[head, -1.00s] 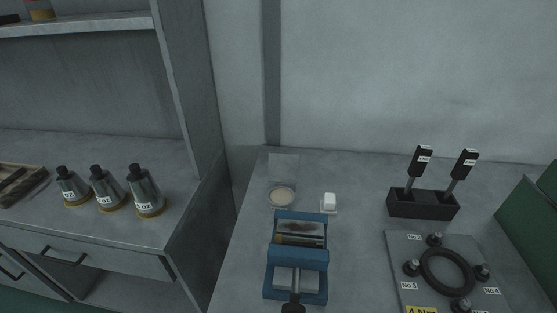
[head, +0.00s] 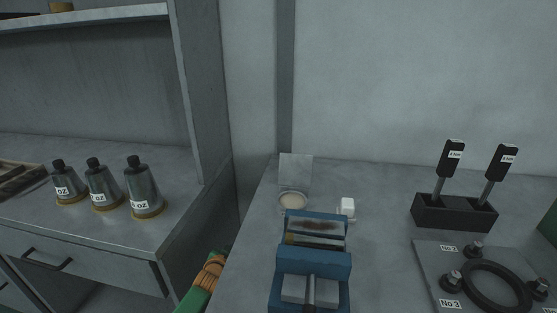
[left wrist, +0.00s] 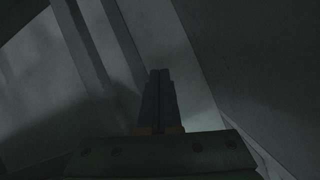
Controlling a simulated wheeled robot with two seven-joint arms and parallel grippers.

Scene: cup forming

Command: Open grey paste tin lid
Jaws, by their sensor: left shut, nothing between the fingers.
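A small round tin with pale cream contents (head: 292,201) sits on the bench in the head view, behind the blue vise. A square grey plate (head: 296,170) stands upright right behind it and looks like its raised lid. My left gripper (left wrist: 159,73) is shut and empty in the left wrist view, with only dim grey surfaces beyond its fingertips. In the head view, my green and orange left arm shows low, in the gap left of the bench, apart from the tin. My right gripper is not in view.
A blue vise (head: 313,262) stands just in front of the tin. A small white block (head: 347,206) lies to its right. A black holder (head: 454,213) with two labelled tools and a plate with a black ring (head: 497,287) are further right. Several metal cans stand on the left counter (head: 190,214).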

